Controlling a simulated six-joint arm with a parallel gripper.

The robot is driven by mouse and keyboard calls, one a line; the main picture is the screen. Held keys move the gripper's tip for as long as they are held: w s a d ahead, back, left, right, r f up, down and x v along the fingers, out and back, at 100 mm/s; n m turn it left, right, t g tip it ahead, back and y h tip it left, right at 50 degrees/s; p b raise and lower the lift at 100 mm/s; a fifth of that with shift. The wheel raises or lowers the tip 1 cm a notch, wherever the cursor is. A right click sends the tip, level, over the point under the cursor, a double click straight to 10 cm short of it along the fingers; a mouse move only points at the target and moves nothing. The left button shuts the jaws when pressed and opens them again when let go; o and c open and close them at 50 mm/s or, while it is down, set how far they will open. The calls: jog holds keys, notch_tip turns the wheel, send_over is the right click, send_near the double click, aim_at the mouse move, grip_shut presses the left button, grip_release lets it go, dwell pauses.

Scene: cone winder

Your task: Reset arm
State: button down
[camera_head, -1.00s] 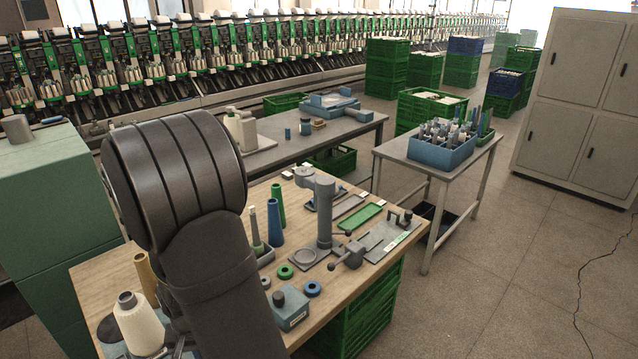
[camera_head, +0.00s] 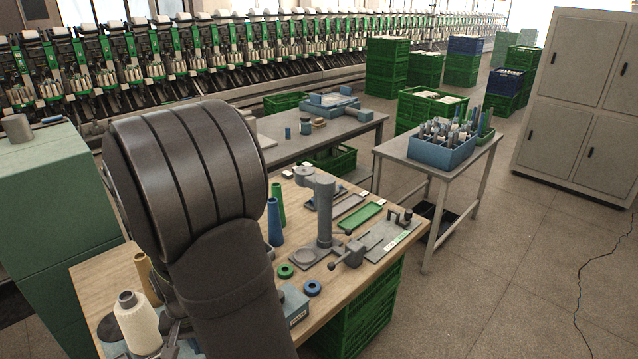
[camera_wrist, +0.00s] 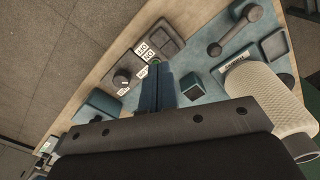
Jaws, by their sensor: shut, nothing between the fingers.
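My gripper (camera_wrist: 160,72) shows in the wrist view as two dark blue fingers close together. They are shut with nothing between them, over the blue-grey mat on the bench. A cream yarn cone (camera_wrist: 268,95) lies to the right of the fingers in that view, apart from them. In the head view my large dark arm link stands over the left part of the wooden bench (camera_head: 105,270) and hides much of it. The cream cone (camera_head: 136,322) stands at the bench's front left, beside my arm. I cannot make out the fingertips in the head view.
Blue (camera_head: 274,222) and green (camera_head: 279,203) cones stand just right of my arm. A grey post (camera_head: 325,212) rises mid-bench. Green (camera_head: 285,271) and blue (camera_head: 312,288) rings lie near it. In the wrist view a dark knob box (camera_wrist: 126,78) is left of the fingers.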

notch_tip(320, 180, up, 14)
jog(key=w+a+n, duration=0.1)
jog(key=n, duration=0.3)
jog(key=shift+w+a, duration=0.2)
dwell(1.1)
